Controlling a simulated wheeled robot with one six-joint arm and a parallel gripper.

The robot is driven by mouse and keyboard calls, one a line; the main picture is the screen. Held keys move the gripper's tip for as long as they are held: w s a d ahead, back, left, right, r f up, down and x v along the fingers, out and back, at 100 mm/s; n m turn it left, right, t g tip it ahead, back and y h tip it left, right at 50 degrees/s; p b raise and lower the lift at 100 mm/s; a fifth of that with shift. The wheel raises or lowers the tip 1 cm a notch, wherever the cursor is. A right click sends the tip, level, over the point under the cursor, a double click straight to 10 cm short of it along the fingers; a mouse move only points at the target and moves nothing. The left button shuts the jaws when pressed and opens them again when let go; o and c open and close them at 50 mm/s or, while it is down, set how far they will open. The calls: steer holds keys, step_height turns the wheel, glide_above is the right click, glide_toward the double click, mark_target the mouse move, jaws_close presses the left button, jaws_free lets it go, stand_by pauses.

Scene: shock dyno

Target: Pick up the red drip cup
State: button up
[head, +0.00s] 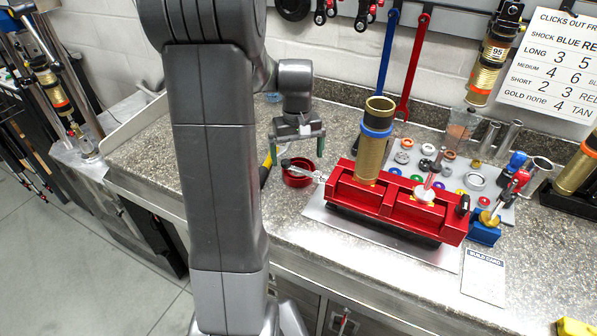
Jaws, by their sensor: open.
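The red drip cup (297,179) is a low, round red cup on the speckled counter, just left of the red vise-like block. A dark tool with a silvery end lies across or beside its top; I cannot tell whether it rests on the rim. My gripper (296,152) is open and points down above the cup, a little behind it in the picture. The greenish fingers stand apart with nothing visible between them. The fingertips appear clear of the cup.
The red block (402,207) holds an upright gold cylinder (374,145) close to the right of the cup. A yellow-and-black handled tool (266,169) lies left of the cup. A tray of small rings and parts (475,178) sits behind the block.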

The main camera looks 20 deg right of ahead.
mark_target(299, 165)
steer(key=shift+w+d+f+p, duration=0.15)
steer(key=shift+f+p, duration=0.15)
steer(key=shift+f, duration=1)
steer(key=shift+w+d+f+p, duration=0.15)
steer(key=shift+f+p, duration=0.1)
steer(key=shift+f, duration=1)
steer(key=c, duration=0.9)
